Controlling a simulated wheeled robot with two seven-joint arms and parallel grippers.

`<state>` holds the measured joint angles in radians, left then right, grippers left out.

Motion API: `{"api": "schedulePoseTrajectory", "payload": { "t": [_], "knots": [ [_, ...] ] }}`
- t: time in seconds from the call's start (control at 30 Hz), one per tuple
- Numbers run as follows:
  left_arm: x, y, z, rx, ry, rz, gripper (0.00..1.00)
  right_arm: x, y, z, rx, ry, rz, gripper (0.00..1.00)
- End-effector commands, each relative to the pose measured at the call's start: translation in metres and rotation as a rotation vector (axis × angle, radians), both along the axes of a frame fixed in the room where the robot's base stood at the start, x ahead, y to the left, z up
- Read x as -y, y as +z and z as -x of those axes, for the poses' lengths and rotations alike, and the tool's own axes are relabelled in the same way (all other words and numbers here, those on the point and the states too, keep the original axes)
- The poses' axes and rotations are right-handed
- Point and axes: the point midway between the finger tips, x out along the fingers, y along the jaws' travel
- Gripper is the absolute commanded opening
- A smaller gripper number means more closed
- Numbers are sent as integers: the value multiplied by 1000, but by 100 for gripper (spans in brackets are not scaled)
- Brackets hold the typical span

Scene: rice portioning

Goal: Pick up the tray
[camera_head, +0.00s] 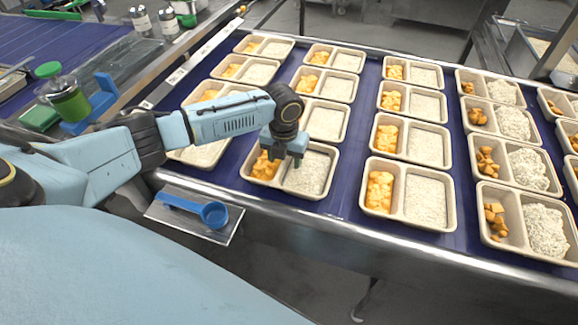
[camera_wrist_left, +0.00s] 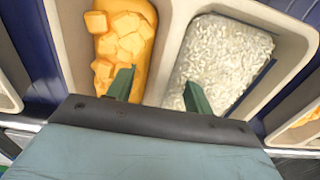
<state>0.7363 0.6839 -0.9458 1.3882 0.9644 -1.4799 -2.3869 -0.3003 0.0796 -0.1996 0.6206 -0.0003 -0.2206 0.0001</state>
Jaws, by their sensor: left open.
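Many beige two-compartment trays stand in rows on the blue belt, with orange cubes on the left and white rice on the right. My left gripper (camera_head: 284,160) is over the divider of a front-row tray (camera_head: 332,171). In the left wrist view the open fingers of my left gripper (camera_wrist_left: 158,90) point at this tray (camera_wrist_left: 172,45), one on the side of the orange cubes (camera_wrist_left: 122,48) and one on the side of the rice (camera_wrist_left: 225,58). The divider lies between the fingers. I cannot tell whether they touch it. My right gripper is not in view.
A blue scoop (camera_head: 212,213) lies on a metal plate (camera_head: 165,211) at the belt's front edge. Neighbouring trays (camera_head: 453,210) stand to the right. A green-lidded bottle (camera_head: 68,101) and a blue holder (camera_head: 104,92) are at the left.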

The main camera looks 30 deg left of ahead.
Motion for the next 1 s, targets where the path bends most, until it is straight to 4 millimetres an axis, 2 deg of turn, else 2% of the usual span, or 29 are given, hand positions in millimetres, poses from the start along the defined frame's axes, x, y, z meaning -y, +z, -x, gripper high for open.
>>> {"api": "schedulePoseTrajectory", "payload": {
  "t": [0.03,0.3,0.4,0.73,0.87,1.0],
  "knots": [
    [0,0,0,0,0,0,47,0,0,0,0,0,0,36],
    [0,1,0,0,0,0,12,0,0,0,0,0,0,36],
    [0,1,0,0,0,0,2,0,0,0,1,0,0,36],
    [0,7,-1,4,1,1,2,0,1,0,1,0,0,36],
    [0,27,-2,6,-1,1,2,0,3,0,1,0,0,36],
    [-1,56,-2,6,0,0,2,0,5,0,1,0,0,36]
  ]
}}
